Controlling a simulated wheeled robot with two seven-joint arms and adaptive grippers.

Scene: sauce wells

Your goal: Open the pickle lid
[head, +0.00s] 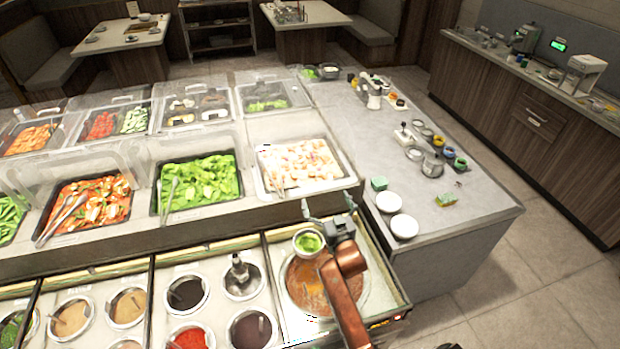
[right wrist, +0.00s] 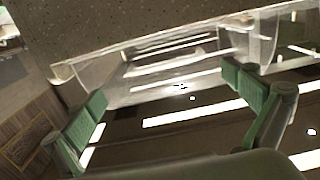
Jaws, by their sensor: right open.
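Green slices, possibly the pickles, lie in a back-row tray (head: 266,104) under a clear lid (head: 258,88) in the head view. No label shows which food is pickle. My right gripper (head: 328,207) is open and empty, in front of the tray of pale chopped food (head: 300,163) and well short of the back row. In the right wrist view, its green finger pads (right wrist: 165,97) are wide apart. A clear lid or cover edge (right wrist: 150,52) shows beyond them; I cannot tell which one, or whether it is touched. My left gripper is not in view.
Below my right gripper are a small round green-filled cup (head: 308,243) and a large pot of orange soup (head: 300,290). Sauce wells (head: 187,292) fill the front left. A grey counter (head: 470,215) with white bowls (head: 404,227) lies right, with bare room at its front.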

